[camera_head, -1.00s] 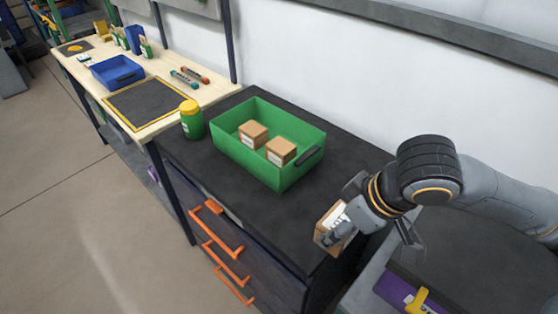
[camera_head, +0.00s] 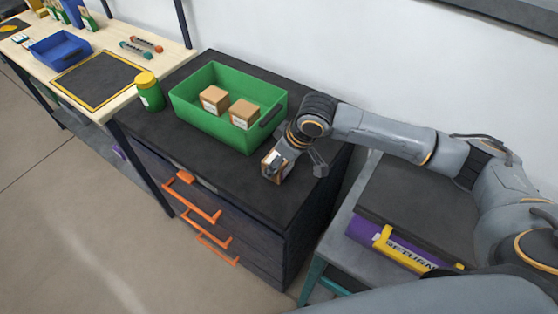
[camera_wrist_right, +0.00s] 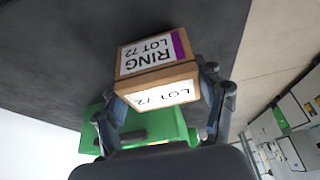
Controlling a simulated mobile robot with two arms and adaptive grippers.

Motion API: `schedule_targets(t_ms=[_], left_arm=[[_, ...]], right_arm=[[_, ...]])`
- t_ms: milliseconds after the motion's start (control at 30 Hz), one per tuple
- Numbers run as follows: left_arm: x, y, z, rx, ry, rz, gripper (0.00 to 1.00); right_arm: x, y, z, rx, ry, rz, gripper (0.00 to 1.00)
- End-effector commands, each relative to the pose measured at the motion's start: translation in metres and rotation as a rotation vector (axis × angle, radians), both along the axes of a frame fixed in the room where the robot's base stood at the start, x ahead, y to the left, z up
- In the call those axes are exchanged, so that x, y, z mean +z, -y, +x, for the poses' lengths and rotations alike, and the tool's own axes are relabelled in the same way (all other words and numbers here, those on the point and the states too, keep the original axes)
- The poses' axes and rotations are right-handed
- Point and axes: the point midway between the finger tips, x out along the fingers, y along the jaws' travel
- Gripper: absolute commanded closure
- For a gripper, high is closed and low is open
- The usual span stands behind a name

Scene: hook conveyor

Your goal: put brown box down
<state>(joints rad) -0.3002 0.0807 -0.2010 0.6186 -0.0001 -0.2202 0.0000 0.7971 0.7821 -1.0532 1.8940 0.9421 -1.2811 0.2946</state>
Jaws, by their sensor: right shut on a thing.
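My right gripper (camera_head: 279,163) is shut on a brown box (camera_head: 272,167) with a white label, over the front right part of the black cabinet top (camera_head: 215,170). In the right wrist view, the brown box (camera_wrist_right: 158,82) sits between the two fingers of my right gripper (camera_wrist_right: 165,92). Its labels read "RING LOT 72" beside a purple stripe. I cannot tell whether the box touches the top. My left gripper is not in view.
A green bin (camera_head: 197,117) holding two brown boxes (camera_head: 228,105) stands just behind and left of the held box. A green jar with yellow lid (camera_head: 149,92) stands at the left. Bare black top lies in front of the bin.

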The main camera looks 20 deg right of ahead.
Motion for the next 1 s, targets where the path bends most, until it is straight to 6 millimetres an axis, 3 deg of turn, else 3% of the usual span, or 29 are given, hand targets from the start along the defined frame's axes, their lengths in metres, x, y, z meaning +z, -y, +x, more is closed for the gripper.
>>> schedule_targets(t_ms=[167, 467, 500, 600, 1000], left_arm=[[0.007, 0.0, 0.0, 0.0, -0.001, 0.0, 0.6], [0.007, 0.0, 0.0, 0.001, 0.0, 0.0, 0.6], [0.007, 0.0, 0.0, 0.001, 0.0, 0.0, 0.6], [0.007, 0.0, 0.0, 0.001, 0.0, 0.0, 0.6], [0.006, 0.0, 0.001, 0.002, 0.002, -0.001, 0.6]], right_arm=[[-0.015, 0.0, 0.0, 0.0, 0.001, 0.0, 0.64], [-0.017, 0.0, 0.0, 0.0, 0.002, 0.001, 0.64], [-0.018, 0.0, 0.0, 0.0, 0.002, 0.001, 0.28], [-0.017, 0.0, 0.0, 0.0, 0.002, 0.001, 0.08], [-0.015, 0.0, 0.0, 0.0, 0.002, 0.001, 0.07]])
